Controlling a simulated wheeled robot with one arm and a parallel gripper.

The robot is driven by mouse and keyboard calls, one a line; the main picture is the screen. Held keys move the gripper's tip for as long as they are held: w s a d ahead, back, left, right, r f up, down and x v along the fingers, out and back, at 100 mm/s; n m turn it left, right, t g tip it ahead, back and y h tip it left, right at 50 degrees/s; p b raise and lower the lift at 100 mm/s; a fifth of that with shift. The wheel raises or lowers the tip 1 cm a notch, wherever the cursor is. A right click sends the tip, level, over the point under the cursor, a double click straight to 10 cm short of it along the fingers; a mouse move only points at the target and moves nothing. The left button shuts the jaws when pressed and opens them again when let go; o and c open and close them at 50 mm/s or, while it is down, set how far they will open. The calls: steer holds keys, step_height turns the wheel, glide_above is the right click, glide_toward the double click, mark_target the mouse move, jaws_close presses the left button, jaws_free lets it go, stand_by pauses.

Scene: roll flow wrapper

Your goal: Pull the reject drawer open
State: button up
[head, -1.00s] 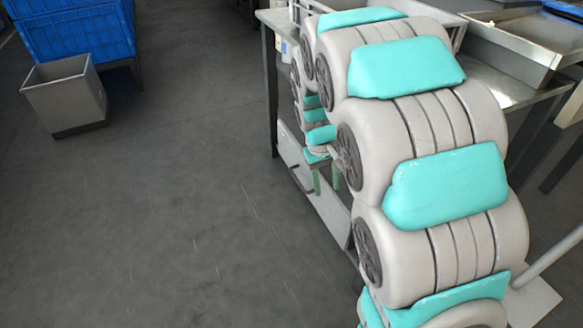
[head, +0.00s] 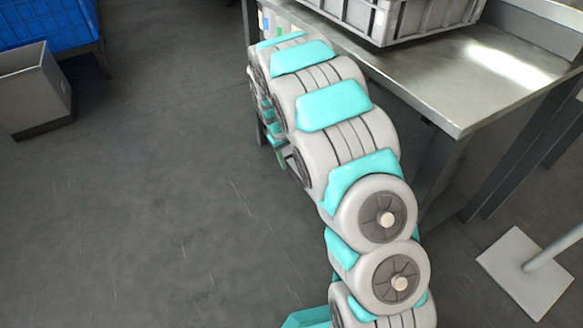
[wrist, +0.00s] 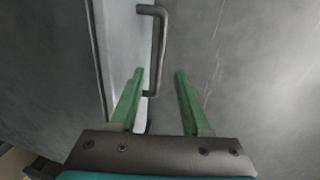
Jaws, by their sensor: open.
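The reject drawer's pale front (wrist: 125,45) shows in the wrist view, left of centre. Its dark grey bar handle (wrist: 155,50) stands out from it and runs up and down the picture. My gripper (wrist: 159,73) is open, with one green finger on each side of the handle's lower part in the picture. I see no finger clearly touching it, and I cannot tell how deep the handle sits between them. In the head view my arm hides most of the drawer and the handle.
A steel table (head: 450,95) stands at the upper right with a grey crate (head: 400,20) on it. A grey bin (head: 35,90) and a blue crate (head: 45,25) are at the left. A pale stand base (head: 527,272) is at lower right. The floor left of my arm is clear.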

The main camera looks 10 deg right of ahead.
mark_target(293, 171)
steer(key=f, duration=0.2)
steer(key=d+f, duration=0.1)
steer(key=f, duration=0.2)
steer(key=shift+w, duration=0.1)
steer(key=shift+r, duration=0.1)
jaws_close()
stand_by(1.1)
